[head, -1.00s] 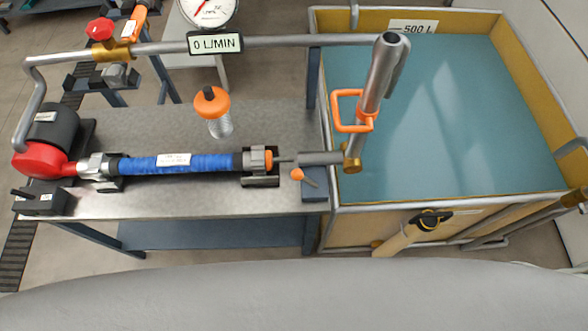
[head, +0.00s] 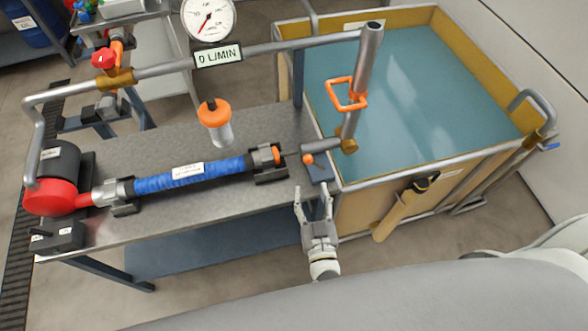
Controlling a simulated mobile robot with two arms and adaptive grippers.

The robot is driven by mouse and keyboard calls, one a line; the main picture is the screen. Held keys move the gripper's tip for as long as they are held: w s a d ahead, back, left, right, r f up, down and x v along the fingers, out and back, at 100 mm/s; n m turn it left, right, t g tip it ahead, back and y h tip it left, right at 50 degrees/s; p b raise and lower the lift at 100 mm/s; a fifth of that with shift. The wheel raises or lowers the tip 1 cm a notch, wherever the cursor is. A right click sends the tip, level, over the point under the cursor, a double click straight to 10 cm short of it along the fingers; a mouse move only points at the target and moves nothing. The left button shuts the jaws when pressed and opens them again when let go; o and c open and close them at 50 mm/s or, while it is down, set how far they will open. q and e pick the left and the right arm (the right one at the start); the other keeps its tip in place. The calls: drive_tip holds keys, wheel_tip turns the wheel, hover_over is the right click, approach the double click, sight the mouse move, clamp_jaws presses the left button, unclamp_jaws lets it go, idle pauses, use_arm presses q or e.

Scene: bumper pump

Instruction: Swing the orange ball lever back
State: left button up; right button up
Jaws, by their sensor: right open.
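The orange ball lever (head: 308,158) sits at the bench's right end, beside the short grey pipe stub at the foot of the upright pipe. Its small orange ball shows; its stem is too small to make out clearly. My right gripper (head: 313,191) is open and empty, with its two fingers pointing up the picture. Its fingertips are just below the ball in the picture, at the bench's front right corner, and look apart from it. My left gripper is not in view.
The blue pump hose (head: 190,175) and red-ended motor (head: 50,195) lie left on the metal bench (head: 160,150). An orange-capped bottle (head: 215,125) stands behind them. A tan tube (head: 400,212) leans on the tank.

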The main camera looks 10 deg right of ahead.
sight(308, 163)
drive_tip(key=shift+h, duration=0.4)
drive_tip(key=w, duration=0.2)
drive_tip(key=w+d+r+b, duration=0.1)
drive_tip(key=w, duration=0.1)
drive_tip(key=shift+r, duration=0.1)
drive_tip(key=shift+w+d+b, duration=0.25)
drive_tip(key=shift+w+b, duration=0.25)
drive_tip(key=shift+w, duration=1.25)
drive_tip(key=shift+w+d+b, duration=0.2)
drive_tip(key=shift+w+b, duration=0.3)
drive_tip(key=shift+w, duration=1.25)
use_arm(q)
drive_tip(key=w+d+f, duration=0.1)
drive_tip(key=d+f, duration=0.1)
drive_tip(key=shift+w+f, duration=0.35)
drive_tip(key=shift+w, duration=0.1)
use_arm(e)
drive_tip(key=shift+c, duration=0.3)
drive_tip(key=c, duration=0.5)
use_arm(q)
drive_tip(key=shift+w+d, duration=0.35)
use_arm(e)
clamp_jaws()
